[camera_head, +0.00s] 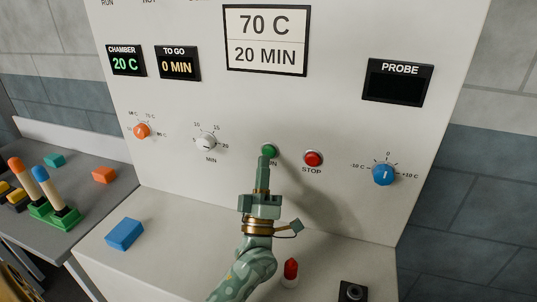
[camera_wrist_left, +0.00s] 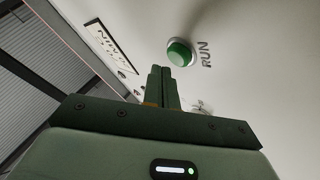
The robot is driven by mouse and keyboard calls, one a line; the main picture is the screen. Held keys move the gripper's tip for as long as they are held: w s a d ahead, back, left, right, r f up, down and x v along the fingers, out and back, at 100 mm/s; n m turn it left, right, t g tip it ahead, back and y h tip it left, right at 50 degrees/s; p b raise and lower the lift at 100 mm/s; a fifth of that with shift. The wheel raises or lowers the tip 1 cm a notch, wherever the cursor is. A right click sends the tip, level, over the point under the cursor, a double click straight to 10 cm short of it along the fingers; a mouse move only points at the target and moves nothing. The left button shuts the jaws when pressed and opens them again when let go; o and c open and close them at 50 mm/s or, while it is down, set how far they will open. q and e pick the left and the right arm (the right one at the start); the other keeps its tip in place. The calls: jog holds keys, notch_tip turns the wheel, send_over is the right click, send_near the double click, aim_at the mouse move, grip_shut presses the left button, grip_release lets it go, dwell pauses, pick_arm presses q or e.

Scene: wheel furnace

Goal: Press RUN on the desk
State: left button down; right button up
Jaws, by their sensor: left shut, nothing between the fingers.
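The green RUN button (camera_head: 269,150) sits on the white upright panel of the desk, left of the red STOP button (camera_head: 313,158). My left gripper (camera_head: 264,160) is shut and empty, its fingertips just below the green button and partly covering its label. In the left wrist view the green button (camera_wrist_left: 180,52) shows whole, with the RUN label beside it. The shut fingertips (camera_wrist_left: 161,70) point toward the panel next to the button there. I cannot tell whether they touch the panel. My right gripper is not in view.
The panel also holds an orange knob (camera_head: 142,130), a white minute knob (camera_head: 205,141) and a blue knob (camera_head: 384,174). A blue block (camera_head: 125,234) and a red-topped item (camera_head: 290,272) are on the desk's ledge. A grey side table (camera_head: 75,215) stands left.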

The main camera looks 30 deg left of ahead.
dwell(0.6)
pick_arm(q)
jog(key=shift+w+a, duration=0.1)
jog(key=shift+w, duration=0.35)
jog(key=shift+w+a, duration=0.1)
jog(key=shift+w, duration=0.25)
dwell(0.4)
jog(key=shift+s+d+p, duration=0.25)
jog(key=shift+s+p, duration=0.15)
jog(key=shift+s, duration=0.45)
